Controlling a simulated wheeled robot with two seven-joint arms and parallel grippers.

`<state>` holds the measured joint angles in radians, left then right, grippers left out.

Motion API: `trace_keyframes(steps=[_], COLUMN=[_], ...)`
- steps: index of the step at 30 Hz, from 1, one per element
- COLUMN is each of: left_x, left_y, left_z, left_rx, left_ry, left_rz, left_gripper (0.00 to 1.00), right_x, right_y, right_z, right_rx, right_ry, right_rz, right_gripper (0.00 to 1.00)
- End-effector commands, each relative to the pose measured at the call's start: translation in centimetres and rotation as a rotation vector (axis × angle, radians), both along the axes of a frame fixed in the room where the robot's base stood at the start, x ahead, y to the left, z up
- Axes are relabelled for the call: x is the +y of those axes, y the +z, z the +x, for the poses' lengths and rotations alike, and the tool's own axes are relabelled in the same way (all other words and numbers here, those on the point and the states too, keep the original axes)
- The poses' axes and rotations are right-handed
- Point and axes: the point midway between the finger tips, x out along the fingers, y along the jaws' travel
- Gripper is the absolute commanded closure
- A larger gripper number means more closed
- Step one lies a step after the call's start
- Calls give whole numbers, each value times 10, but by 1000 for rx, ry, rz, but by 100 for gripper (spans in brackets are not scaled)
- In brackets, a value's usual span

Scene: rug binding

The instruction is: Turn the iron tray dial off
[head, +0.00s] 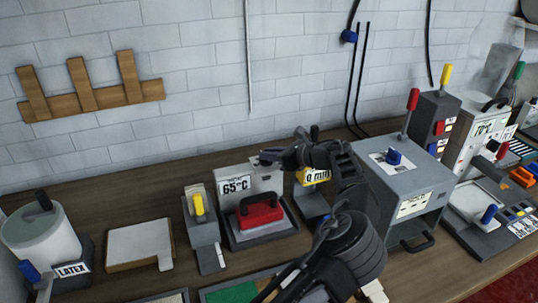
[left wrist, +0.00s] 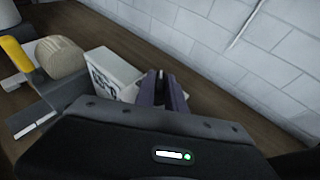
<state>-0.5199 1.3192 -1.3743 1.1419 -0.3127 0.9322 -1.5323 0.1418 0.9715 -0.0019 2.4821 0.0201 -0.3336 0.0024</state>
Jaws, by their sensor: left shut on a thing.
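The iron tray (head: 262,236) stands mid-table, with a red-handled iron (head: 260,213) on it. At its back is a pale box (head: 268,180) with a "65°C" sign (head: 236,184); this box also shows in the left wrist view (left wrist: 117,72). My left gripper (head: 270,158) reaches in from the right to the top of this box. Its purple fingers (left wrist: 164,88) are close together at the box's right end in the left wrist view. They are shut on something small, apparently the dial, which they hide. The dial's setting cannot be read. My right gripper is not in view.
A yellow-handled device (head: 201,218) stands left of the tray. A yellow-labelled unit (head: 312,194) and a grey press box (head: 405,185) with a blue knob stand to the right. The brick wall (head: 210,90) is close behind. Bare table shows behind the box.

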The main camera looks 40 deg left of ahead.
Motion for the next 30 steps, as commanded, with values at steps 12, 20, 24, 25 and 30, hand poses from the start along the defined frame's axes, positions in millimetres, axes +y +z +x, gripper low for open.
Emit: trace_keyframes(steps=[12, 20, 24, 25, 30], left_x=[-1, -1, -1, -1, -1], left_y=[-3, -3, -4, -3, -2], left_z=[2, 1, 1, 1, 2], left_rx=[-1, 1, 1, 1, 0], left_ry=[110, 112, 112, 112, 111], left_rz=[-7, -8, -8, -8, -6], left_gripper=[100, 100, 80, 77, 64], right_x=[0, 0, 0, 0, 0], right_y=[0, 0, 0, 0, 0], right_z=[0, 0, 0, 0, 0], right_rx=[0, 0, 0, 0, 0], right_ry=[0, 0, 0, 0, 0], right_rz=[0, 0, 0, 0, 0], right_gripper=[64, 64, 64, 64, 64])
